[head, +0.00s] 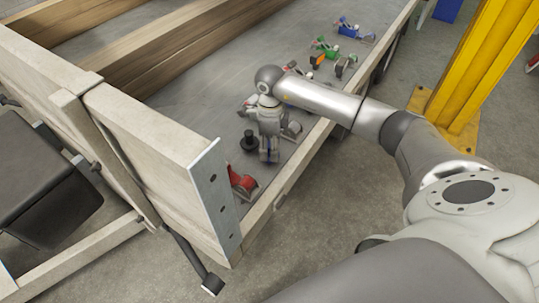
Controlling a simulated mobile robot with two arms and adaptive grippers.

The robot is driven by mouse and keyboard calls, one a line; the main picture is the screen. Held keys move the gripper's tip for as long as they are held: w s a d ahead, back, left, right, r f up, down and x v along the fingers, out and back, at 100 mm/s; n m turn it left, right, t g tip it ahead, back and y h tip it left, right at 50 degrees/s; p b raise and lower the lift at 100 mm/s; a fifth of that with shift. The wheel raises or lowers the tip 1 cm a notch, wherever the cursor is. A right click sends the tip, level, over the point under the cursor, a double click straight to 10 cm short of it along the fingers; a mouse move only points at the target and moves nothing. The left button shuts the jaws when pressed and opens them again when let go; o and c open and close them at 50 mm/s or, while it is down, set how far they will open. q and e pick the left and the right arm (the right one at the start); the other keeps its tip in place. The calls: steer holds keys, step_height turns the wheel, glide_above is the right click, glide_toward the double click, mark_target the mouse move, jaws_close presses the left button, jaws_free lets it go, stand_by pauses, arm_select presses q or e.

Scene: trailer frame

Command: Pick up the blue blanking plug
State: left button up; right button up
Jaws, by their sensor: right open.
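My right gripper (269,154) reaches down over the trailer bed near its front corner, fingers pointing down. A small patch of blue (268,157) shows between its fingertips. It may be the blue blanking plug, but the gripper hides most of it. I cannot tell whether the fingers touch it. My left gripper is out of view.
A black knob-shaped part (249,141) stands just left of the gripper. A red part (243,182) lies by the metal corner plate (217,200). Several coloured clamps, including a green one (326,47), lie farther back. Wooden boards wall the bed; a yellow post (484,70) stands right.

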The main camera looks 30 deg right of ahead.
jaws_close()
steer(key=shift+r, duration=0.1)
steer(key=shift+r, duration=0.45)
step_height(320, 180, up, 2)
steer(key=shift+r, duration=0.2)
steer(key=s+a+r+b, duration=0.1)
steer(key=s+a+r, duration=0.4)
steer(key=s+r, duration=0.4)
steer(key=s, duration=0.4)
steer(key=shift+a+r+b, duration=0.2)
steer(key=shift+r+b, duration=0.1)
steer(key=shift+b, duration=0.1)
